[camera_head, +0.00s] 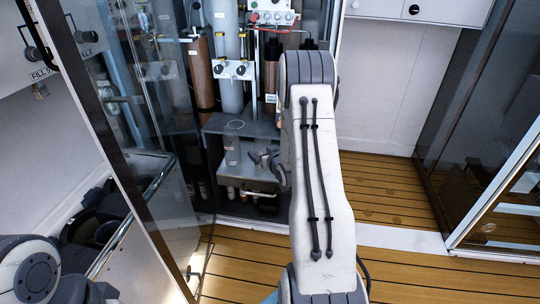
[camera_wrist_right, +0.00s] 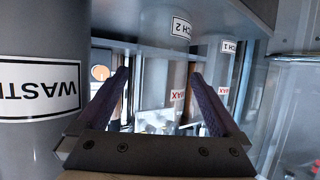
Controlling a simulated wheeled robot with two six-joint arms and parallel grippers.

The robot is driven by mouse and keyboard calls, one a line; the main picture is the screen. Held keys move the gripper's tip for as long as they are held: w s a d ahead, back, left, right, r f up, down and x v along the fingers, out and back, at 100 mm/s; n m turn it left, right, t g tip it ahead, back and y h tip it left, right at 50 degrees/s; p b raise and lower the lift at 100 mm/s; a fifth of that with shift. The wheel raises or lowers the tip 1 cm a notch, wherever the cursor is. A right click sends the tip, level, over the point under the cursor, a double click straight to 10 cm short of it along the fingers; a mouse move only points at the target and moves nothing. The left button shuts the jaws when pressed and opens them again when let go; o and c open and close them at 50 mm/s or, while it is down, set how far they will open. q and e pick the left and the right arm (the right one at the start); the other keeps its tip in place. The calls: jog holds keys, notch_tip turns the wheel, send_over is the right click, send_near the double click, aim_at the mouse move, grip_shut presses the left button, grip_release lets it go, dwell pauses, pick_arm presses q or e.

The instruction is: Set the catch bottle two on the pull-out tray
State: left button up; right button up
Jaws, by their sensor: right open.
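The pull-out tray (camera_head: 250,176) sticks out below a grey shelf in the cabinet, with a light handle bar on its front. A clear bottle (camera_head: 232,150) stands upright at the tray's left side; I cannot read which bottle it is. My right gripper (camera_head: 266,158) is over the tray, to the right of this bottle and apart from it, partly hidden by my arm. In the wrist view the right gripper (camera_wrist_right: 158,98) is open, with no object clearly held between its fingers. A clear rounded body (camera_wrist_right: 296,110) shows at the right there. My left gripper is out of the picture.
A grey body labelled WASTE (camera_wrist_right: 40,88) is close on the left. A glass door (camera_head: 130,110) stands left of the cabinet; wooden floor (camera_head: 390,190) lies clear at right.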

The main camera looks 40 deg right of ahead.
jog(key=v, duration=0.8)
jog(key=s+a+r+n+g+y, duration=0.1)
jog(key=a+r+n+g+y, duration=0.15)
jog(key=a, duration=1.05)
jog(key=a+r+n+g+y, duration=0.1)
jog(key=a+n+g+y, duration=0.15)
jog(key=a, duration=0.95)
jog(key=s+a+r+n+g, duration=0.2)
jog(key=s+a, duration=0.2)
jog(key=s, duration=0.4)
jog(key=s+a+r+n+g, duration=0.2)
jog(key=s+a, duration=0.3)
jog(key=s, duration=0.4)
jog(key=s+a+r+n+g, duration=0.1)
jog(key=s+a+n+g, duration=0.1)
jog(key=s, duration=0.6)
jog(key=a+g, duration=0.1)
jog(key=a, duration=0.1)
jog(key=shift+s+a+r+g+p, duration=0.35)
jog(key=shift+r+g, duration=0.05)
